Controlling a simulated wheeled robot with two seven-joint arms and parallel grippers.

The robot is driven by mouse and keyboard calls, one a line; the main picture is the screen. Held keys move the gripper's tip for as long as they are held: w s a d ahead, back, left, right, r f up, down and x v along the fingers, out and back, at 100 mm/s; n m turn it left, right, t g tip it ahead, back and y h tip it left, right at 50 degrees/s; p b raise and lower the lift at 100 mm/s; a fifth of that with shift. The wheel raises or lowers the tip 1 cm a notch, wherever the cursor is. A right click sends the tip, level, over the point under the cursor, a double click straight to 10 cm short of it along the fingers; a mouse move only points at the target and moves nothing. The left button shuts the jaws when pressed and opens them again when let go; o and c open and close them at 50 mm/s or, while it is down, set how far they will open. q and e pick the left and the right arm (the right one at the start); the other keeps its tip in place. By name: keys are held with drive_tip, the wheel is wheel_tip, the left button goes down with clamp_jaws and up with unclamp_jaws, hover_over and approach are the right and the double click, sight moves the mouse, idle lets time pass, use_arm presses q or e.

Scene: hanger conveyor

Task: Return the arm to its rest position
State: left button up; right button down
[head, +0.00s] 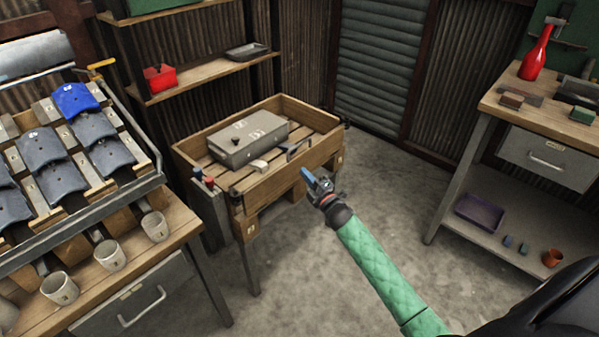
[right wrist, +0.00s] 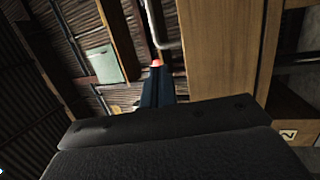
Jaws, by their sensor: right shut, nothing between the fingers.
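My right arm, in a green quilted sleeve, reaches in from the lower right of the head view. Its right gripper (head: 309,179) is shut and empty, with blue fingertips, and appears just in front of the right end of the wooden crate table (head: 310,158). In the right wrist view, the dark blue fingers (right wrist: 158,88) show close together above the black wrist body. My left gripper is not in view.
A grey case (head: 248,138) lies in the crate table. At left, a rack of grey and blue tiles (head: 74,98) stands above several cups (head: 155,226). At right, a workbench (head: 500,95) holds a red bottle (head: 537,55). The concrete floor (head: 300,270) between is clear.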

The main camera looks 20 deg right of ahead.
drive_tip(key=shift+r+v, duration=0.75)
drive_tip(key=shift+v, duration=2.45)
drive_tip(key=d+f+m+g+h, duration=0.5)
drive_tip(key=d+m+h, duration=0.15)
drive_tip(key=m, duration=0.35)
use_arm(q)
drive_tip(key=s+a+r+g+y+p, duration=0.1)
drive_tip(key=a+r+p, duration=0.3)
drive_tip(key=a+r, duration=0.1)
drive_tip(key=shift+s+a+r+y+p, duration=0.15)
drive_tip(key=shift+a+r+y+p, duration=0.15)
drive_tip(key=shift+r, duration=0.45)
use_arm(e)
drive_tip(key=s+a+m+g+y, duration=0.1)
drive_tip(key=s+a+g, duration=0.3)
drive_tip(key=s+a, duration=0.6)
drive_tip(key=s+a+m+g+y, duration=0.2)
drive_tip(key=s+a+m+g, duration=0.2)
drive_tip(key=s+a, duration=0.6)
drive_tip(key=s+a+m+g+y, duration=0.1)
drive_tip(key=s+a+g, duration=0.4)
drive_tip(key=s, duration=1.6)
drive_tip(key=a+f+m, duration=0.1)
drive_tip(key=a, duration=0.4)
